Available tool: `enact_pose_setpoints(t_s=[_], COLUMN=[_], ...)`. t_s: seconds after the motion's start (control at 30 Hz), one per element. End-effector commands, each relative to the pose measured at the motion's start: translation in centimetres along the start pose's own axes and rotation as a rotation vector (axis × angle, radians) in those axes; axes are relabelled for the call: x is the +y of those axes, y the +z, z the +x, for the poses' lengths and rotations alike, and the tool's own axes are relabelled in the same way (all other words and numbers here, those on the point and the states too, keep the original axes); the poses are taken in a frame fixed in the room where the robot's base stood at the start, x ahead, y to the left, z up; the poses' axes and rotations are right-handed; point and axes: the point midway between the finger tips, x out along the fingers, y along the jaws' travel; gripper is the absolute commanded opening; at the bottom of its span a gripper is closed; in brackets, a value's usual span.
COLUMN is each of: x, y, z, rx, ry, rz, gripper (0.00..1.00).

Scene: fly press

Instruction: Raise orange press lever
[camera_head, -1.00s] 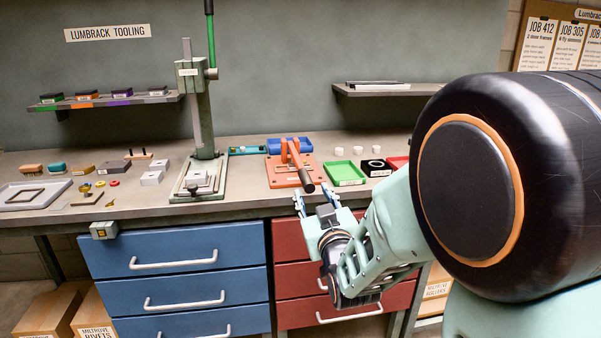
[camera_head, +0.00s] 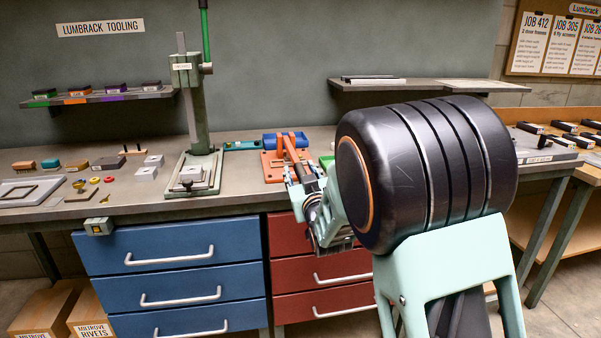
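The orange press (camera_head: 272,163) stands on the bench, right of the green fly press. Its lever (camera_head: 291,151) has orange arms and a dark handle slanting down toward the front. My gripper (camera_head: 303,175) is at the front of the orange press, at the handle's lower end. Its fingers look spread, one on each side of the handle. The handle's end is partly hidden by the gripper, and I cannot tell whether the fingers touch it.
The green fly press (camera_head: 198,130) stands to the left with a tall column. A blue bin (camera_head: 284,139) sits behind the orange press. Small blocks and trays lie on the bench at left. My arm covers the bench to the right.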

Motion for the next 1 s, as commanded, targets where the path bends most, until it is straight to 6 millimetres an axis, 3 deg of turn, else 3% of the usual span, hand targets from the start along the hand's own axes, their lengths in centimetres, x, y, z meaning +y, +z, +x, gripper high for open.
enact_pose_setpoints(t_s=[0.07, 0.4, 0.77, 1.0], x=[0.0, 0.0, 0.0, 0.2], y=[0.0, 0.0, -0.2, -1.8], z=[0.0, 0.0, -0.1, -0.6], rx=[0.000, 0.000, -0.003, -0.041], ry=[0.000, 0.000, 0.000, -0.009], rz=[0.000, 0.000, 0.000, 0.001], gripper=[0.36, 0.00, 0.00, 0.00])
